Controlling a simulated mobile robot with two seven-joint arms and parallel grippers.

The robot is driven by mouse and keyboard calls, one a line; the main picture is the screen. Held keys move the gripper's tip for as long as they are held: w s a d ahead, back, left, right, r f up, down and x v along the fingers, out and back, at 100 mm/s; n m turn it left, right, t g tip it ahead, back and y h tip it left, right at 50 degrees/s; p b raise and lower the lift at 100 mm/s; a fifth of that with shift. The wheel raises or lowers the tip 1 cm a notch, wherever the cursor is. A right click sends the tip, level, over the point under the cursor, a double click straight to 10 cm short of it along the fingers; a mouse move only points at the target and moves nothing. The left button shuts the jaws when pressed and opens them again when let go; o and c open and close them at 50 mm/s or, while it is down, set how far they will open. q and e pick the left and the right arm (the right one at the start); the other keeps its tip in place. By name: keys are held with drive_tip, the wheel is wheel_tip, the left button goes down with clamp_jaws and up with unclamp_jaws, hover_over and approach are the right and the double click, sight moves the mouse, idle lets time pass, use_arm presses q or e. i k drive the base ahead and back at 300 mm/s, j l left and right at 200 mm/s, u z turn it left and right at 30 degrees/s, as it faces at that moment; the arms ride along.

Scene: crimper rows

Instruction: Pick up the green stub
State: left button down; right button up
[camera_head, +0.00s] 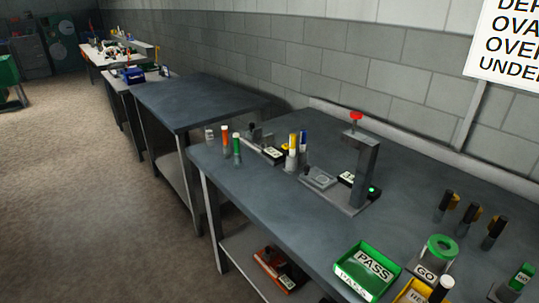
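The green stub (237,147) appears to be the small upright cylinder with a green upper part near the left end of the grey-blue workbench (300,215). An orange-topped stub (225,136) stands close to its left, and a small grey piece (209,134) is left of that. Neither of my grippers is in view.
A press (364,170) with a red knob stands mid-bench. A green PASS tray (341,267), a GO gauge (437,256) and several black-topped pieces are at right.

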sight(237, 164)
drive_tip(key=i+j+z, duration=0.1)
drive_tip(key=z, duration=0.25)
drive_tip(key=i+j+z, duration=0.1)
drive_tip(key=j+z, duration=0.2)
drive_tip(key=i+j+z, duration=0.1)
drive_tip(key=z, duration=0.25)
drive_tip(key=j+z, duration=0.45)
drive_tip(key=j, duration=0.5)
drive_tip(key=j+z, duration=0.3)
drive_tip(key=j, duration=1.55)
